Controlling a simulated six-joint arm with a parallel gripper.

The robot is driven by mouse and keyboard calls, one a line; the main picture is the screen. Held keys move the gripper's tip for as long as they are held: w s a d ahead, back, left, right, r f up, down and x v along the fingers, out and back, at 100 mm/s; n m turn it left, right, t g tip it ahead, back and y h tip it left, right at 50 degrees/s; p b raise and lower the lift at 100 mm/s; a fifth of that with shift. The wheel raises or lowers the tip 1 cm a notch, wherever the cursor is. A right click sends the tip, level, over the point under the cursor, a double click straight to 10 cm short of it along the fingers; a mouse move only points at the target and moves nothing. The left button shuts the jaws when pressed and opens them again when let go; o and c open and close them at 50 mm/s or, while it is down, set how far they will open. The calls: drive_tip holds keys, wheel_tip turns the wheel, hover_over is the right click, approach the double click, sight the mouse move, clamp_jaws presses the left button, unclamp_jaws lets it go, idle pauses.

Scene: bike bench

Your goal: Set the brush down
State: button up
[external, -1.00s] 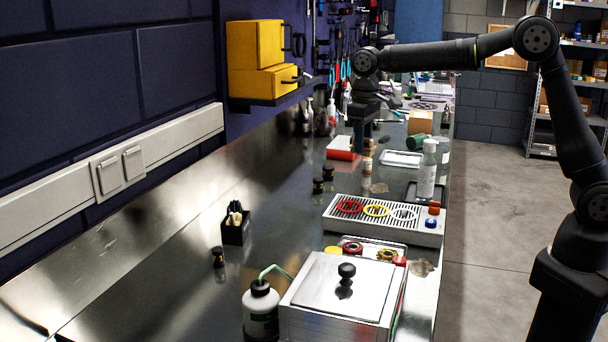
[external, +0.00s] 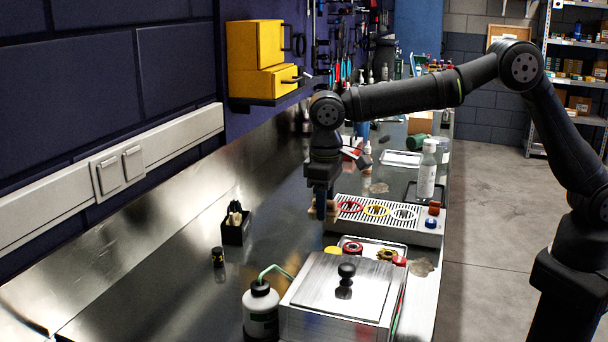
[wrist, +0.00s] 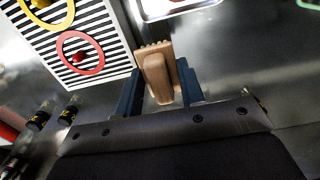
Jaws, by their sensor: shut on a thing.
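The brush (wrist: 157,78) is a light wooden block with a toothed-looking edge, seen in the wrist view between the two dark fingers. My gripper (wrist: 158,92) is shut on it. In the external view my gripper (external: 322,195) hangs down over the bench, left of the slotted white tray, with a bit of the tan brush (external: 331,210) showing at the fingertips. I cannot tell how high the brush is above the bench.
The slotted tray (external: 345,228) with red, yellow and white rings stands just right of my gripper. A metal box (external: 330,318) with a black knob, a bottle (external: 261,312) and a black holder (external: 236,232) stand nearer the camera. Bare bench (external: 290,225) lies left of my gripper.

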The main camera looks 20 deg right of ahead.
sight(319, 245)
drive_tip(key=shift+s+a+f, duration=0.35)
drive_tip(key=shift+a+f, duration=0.05)
drive_tip(key=shift+a, duration=0.1)
drive_tip(key=shift+s+a+f, duration=0.3)
drive_tip(key=shift+a+f, duration=0.05)
drive_tip(key=shift+a, duration=0.15)
drive_tip(key=shift+f, duration=1.9)
drive_tip(key=shift+f, duration=0.15)
drive_tip(key=o, duration=1)
wheel_tip(319, 245, up, 11)
drive_tip(key=shift+f, duration=0.1)
drive_tip(key=shift+r, duration=0.45)
drive_tip(key=shift+c, duration=0.4)
drive_tip(key=shift+r, duration=0.3)
drive_tip(key=shift+c, duration=1)
